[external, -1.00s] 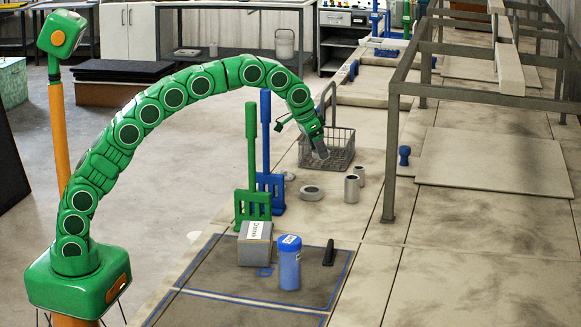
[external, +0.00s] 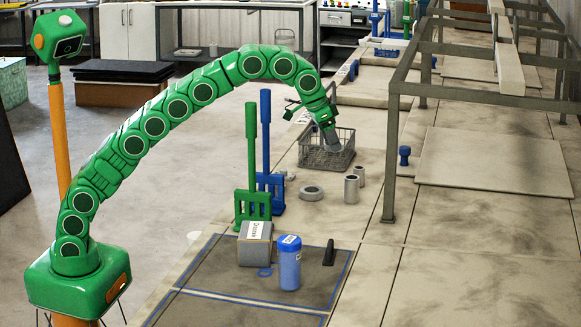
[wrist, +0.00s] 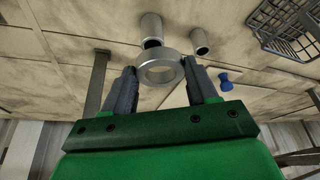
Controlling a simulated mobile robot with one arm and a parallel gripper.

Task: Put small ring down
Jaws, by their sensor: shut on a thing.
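My gripper (wrist: 160,75) is shut on a small grey metal ring (wrist: 160,68). In the wrist view the ring sits between the two dark fingertips, its hole visible. It overlaps the edge of a grey cylinder behind it. In the external view my gripper (external: 331,137) points down, in line with the wire basket, raised above the bench; the held ring is too small to make out there. Another grey ring (external: 311,192) lies flat on the bench, left of the cylinders.
Two grey hollow cylinders (external: 351,189) stand beside the wire basket (external: 318,158). A blue knob (external: 404,156) stands farther right, near the metal frame's leg (external: 391,160). Green (external: 252,206) and blue (external: 271,186) racks, a grey box (external: 255,244) and a blue bottle (external: 289,263) stand nearer.

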